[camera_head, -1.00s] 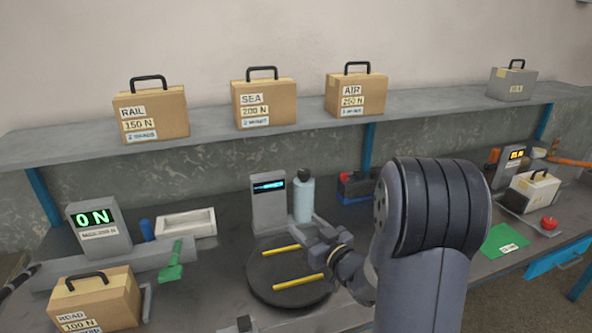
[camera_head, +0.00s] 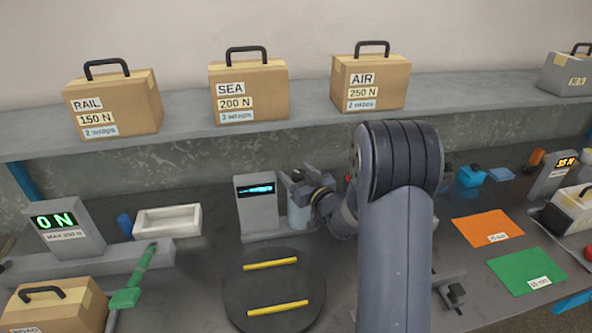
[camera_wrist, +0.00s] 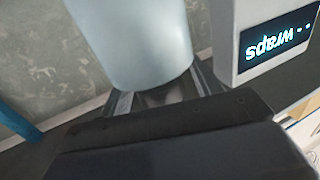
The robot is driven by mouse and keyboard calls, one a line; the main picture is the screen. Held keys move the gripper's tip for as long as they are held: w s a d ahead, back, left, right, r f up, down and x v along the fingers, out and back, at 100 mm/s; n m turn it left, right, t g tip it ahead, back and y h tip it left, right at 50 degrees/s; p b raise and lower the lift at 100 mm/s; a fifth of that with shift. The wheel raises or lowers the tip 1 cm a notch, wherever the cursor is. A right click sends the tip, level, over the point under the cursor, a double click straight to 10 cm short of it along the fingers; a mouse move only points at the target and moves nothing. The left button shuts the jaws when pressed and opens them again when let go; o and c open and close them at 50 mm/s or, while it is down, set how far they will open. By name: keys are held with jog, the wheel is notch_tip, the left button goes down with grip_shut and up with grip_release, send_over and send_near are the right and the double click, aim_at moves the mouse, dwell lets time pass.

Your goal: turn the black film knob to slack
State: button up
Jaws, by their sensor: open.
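The pale blue film roll (camera_head: 298,218) stands upright beside the grey post with the lit display (camera_head: 256,190), behind the turntable. My gripper (camera_head: 300,186) is open at the top of the roll. The black film knob on top cannot be told apart from the dark gripper parts there; whether the jaws are around it cannot be told. The knob is not visible there.
The dark turntable (camera_head: 273,292) with two yellow strips is in front of the roll. Boxes labelled RAIL (camera_head: 115,103), SEA (camera_head: 249,90) and AIR (camera_head: 371,82) stand on the shelf above. A white tray (camera_head: 167,222) is at left; orange (camera_head: 486,229) and green (camera_head: 526,270) sheets lie at right.

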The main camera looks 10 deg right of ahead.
jog(key=shift+w+a, duration=0.15)
jog(key=shift+w, duration=0.3)
jog(key=shift+c, duration=0.2)
jog(key=c, duration=0.9)
jog(key=shift+c, duration=0.2)
